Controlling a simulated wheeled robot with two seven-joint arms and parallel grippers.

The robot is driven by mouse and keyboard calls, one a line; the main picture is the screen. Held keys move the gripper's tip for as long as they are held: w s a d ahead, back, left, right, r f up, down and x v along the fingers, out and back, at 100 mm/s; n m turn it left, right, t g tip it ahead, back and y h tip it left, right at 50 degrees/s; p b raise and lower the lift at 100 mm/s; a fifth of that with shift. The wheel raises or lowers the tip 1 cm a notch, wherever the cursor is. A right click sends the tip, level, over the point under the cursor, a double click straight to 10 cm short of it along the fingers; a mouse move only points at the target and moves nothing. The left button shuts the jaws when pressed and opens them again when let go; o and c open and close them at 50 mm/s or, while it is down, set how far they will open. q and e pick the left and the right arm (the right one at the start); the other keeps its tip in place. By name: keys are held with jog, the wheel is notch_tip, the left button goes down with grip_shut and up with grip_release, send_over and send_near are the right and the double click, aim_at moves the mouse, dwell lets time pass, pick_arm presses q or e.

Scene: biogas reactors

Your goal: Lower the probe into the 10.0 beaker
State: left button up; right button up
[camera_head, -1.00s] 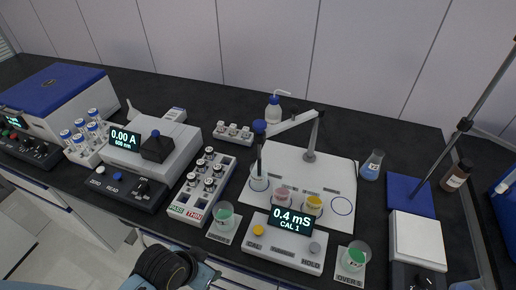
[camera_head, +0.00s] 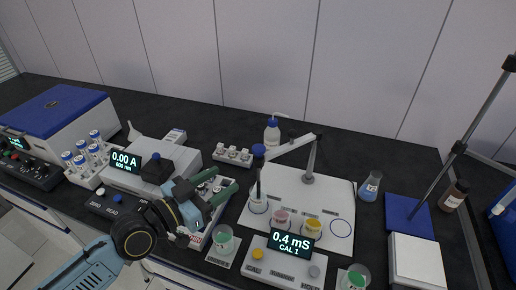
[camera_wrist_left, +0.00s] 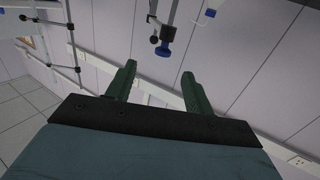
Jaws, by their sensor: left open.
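The probe (camera_head: 258,178) is a dark upright rod with a blue cap (camera_head: 258,151), hanging from a white jointed arm (camera_head: 290,146). Its lower end overlaps a clear beaker (camera_head: 258,206) at the left of a white mat; I cannot tell how deep it sits. A pink beaker (camera_head: 281,218) and a yellow beaker (camera_head: 313,229) stand to the right. Their labels are too small to read. My left gripper (camera_head: 228,180), with green fingers, is open and empty, left of the probe. Its spread fingers also show in the left wrist view (camera_wrist_left: 158,82). My right gripper is out of view.
The meter (camera_head: 285,262) reading "0.4 mS CAL 1" stands in front of the beakers. Green-marked beakers (camera_head: 223,240) flank it. A vial rack (camera_head: 198,236) lies beneath my left gripper.

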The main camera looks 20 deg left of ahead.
aim_at(254, 152)
pick_arm(q)
jog(key=shift+t, duration=0.3)
jog(key=x, duration=0.4)
jog(key=p+x, duration=0.1)
jog(key=x, duration=0.4)
jog(key=r+x, duration=0.1)
jog(key=x, duration=0.3)
jog(key=shift+w+a+p, duration=0.2)
jog(key=shift+w+p, duration=0.2)
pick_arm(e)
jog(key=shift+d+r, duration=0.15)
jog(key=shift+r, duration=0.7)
